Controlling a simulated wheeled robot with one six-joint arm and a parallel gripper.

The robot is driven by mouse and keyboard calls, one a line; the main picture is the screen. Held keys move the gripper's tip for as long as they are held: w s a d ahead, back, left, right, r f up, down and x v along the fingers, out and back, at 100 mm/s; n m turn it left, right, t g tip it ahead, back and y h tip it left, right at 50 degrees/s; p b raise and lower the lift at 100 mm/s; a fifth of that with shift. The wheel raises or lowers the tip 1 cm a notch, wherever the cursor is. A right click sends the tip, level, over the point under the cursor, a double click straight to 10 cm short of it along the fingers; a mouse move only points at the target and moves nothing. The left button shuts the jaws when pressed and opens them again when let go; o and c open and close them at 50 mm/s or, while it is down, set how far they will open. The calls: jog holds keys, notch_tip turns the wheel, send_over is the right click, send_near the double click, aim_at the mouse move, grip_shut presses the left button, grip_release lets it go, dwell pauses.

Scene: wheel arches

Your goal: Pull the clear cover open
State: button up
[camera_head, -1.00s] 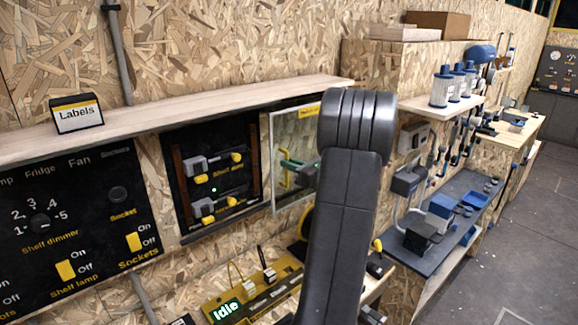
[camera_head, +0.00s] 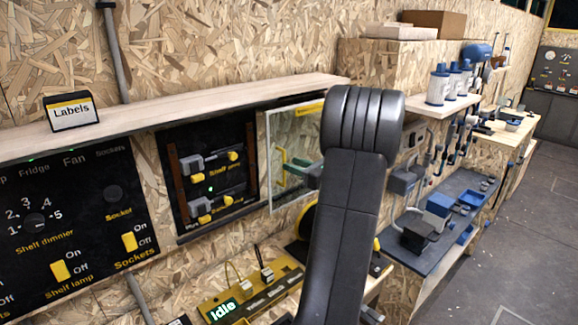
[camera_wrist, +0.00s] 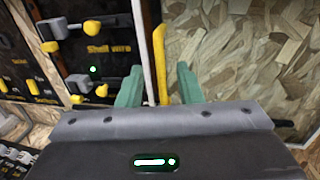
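The clear cover (camera_head: 296,136) is a see-through pane with a pale frame and a yellow strip on top, right of the black switch panel (camera_head: 213,205). Its yellow handle (camera_head: 281,168) is an upright bar near its left edge. My gripper (camera_head: 302,170) is at the handle, partly hidden behind my arm in the head view. In the wrist view my gripper (camera_wrist: 158,88) has its green fingers apart, with the yellow handle (camera_wrist: 160,62) between them and gaps on both sides. The switches on the panel show with no pane in front.
A wooden shelf (camera_head: 180,108) runs above the panels, with a Labels box (camera_head: 72,111) on it. Below is a yellow board (camera_head: 222,297) reading Idle. To the right are a shelf with canisters (camera_head: 438,85) and a grey bench (camera_head: 425,250). Floor is open at far right.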

jog(key=b+v, duration=0.2)
jog(key=v, duration=0.8)
jog(key=shift+s+d, duration=0.2)
jog(key=shift+d, duration=0.15)
jog(key=p, duration=0.3)
send_near(274, 159)
jog(key=x, duration=0.5)
jog(key=shift+s+r, duration=0.1)
